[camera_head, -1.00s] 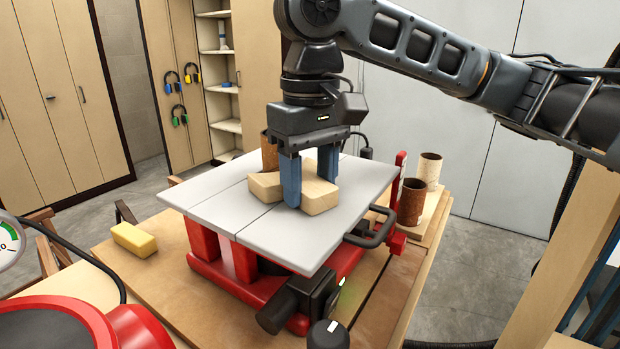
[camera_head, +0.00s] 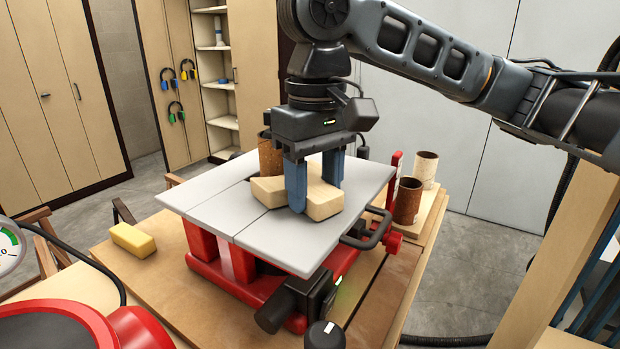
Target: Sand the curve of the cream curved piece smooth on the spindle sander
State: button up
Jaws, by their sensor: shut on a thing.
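The cream curved piece (camera_head: 322,202) lies on the grey table of the spindle sander (camera_head: 232,262). It looks like a bent block with one arm toward the left and one toward the front right. My gripper (camera_head: 314,198) is above it with blue fingers pointing down, shut on the piece, and hides part of it. The brown sanding spindle (camera_head: 270,157) stands up from the table just behind and left of the piece. Whether the curve touches the spindle is hidden.
A yellow block (camera_head: 133,239) lies on the wooden bench left of the sander. Brown and pale sleeves (camera_head: 408,201) stand on a board at the right. A black handle and red post flank the table's right edge. The table's left part is clear.

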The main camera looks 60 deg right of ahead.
jog(key=shift+s+a+r+p, duration=0.15)
jog(key=shift+s+a+p, duration=0.1)
jog(key=shift+s, duration=0.35)
jog(key=shift+s+a+r+p, duration=0.15)
jog(key=shift+s+p, duration=0.1)
jog(key=shift+s, duration=0.4)
jog(key=shift+s+a+r+p, duration=0.15)
jog(key=shift+s+a+p, duration=0.1)
jog(key=shift+s, duration=0.35)
